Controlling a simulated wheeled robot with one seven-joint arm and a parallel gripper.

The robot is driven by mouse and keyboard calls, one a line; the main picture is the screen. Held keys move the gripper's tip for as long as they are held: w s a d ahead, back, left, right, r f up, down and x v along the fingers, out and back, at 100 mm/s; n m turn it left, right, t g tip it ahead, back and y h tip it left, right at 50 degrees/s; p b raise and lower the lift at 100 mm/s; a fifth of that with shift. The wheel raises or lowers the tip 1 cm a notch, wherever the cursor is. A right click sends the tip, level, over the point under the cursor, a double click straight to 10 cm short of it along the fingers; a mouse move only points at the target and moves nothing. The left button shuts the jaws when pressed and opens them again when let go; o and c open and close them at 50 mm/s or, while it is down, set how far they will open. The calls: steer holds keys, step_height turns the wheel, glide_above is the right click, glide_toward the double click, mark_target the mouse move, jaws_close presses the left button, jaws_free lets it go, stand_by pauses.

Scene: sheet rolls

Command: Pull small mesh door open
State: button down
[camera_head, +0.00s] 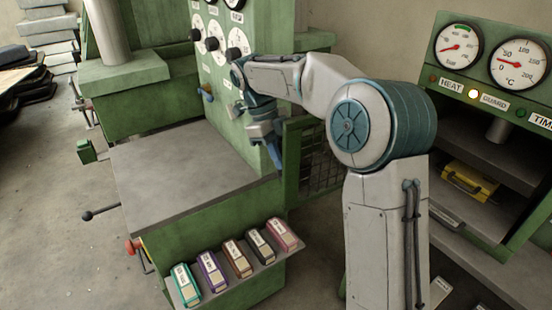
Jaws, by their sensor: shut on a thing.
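The small mesh door (310,174) has a green frame with dark wire mesh. It stands upright at the right side of the green machine, partly hidden behind my arm. My gripper (275,158) points down at the door's left edge, beside the machine's corner. Its blue fingers are shut on the door at that edge. The exact part held is too small to make out, and any handle is hidden by the fingers.
The grey machine table (185,165) lies left of my gripper. A shelf of several coloured boxes (235,258) juts out at the front. The heated press (490,120) with dials and a yellow case (468,182) stands at the right. Open floor (60,235) lies at left.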

steer(key=shift+w+a, duration=0.1)
steer(key=shift+w, duration=0.1)
steer(key=c, duration=1.5)
jaws_free()
steer(key=shift+o, duration=0.2)
steer(key=p+v, duration=0.1)
steer(key=v, duration=0.6)
steer(key=shift+r, duration=0.25)
steer(key=shift+a+r, duration=0.1)
